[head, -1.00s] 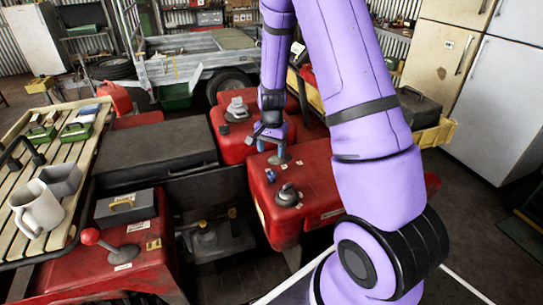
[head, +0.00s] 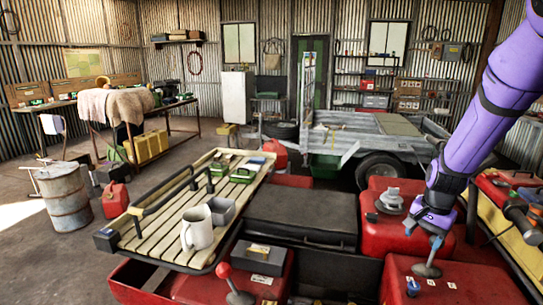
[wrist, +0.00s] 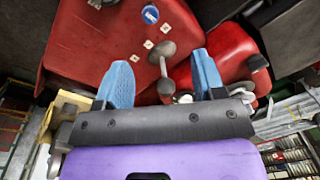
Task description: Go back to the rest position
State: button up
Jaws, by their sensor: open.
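My gripper (head: 432,222) is at the right of the head view, above the red quad's body (head: 440,285). Its two blue fingers (wrist: 163,72) are apart in the wrist view. A grey lever (wrist: 162,58) on the red body shows between them in that picture, and no object is gripped. The same lever (head: 427,268) stands just below the gripper in the head view; whether the fingers touch it I cannot tell. My purple arm comes in from the upper right.
A slatted rack (head: 170,243) with a white mug (head: 197,230) and a grey tub (head: 222,211) is at the left. A red-knobbed lever (head: 224,271) stands in front. A trailer (head: 370,140) is behind. Open floor lies at the far left, near a drum (head: 65,195).

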jog(key=s+a+r+n+t, duration=0.2)
jog(key=s+a+r+n, duration=0.2)
jog(key=s+r, duration=0.55)
jog(key=s+a+r+n+t, duration=0.1)
jog(key=s+a+r+n, duration=0.35)
jog(key=r, duration=0.75)
jog(key=s+a+r+n+t, duration=0.1)
jog(key=s+r, duration=0.1)
jog(key=s, duration=0.9)
jog(key=shift+a+r+n, duration=0.2)
jog(key=shift+a+n, duration=0.1)
jog(key=shift+n, duration=0.05)
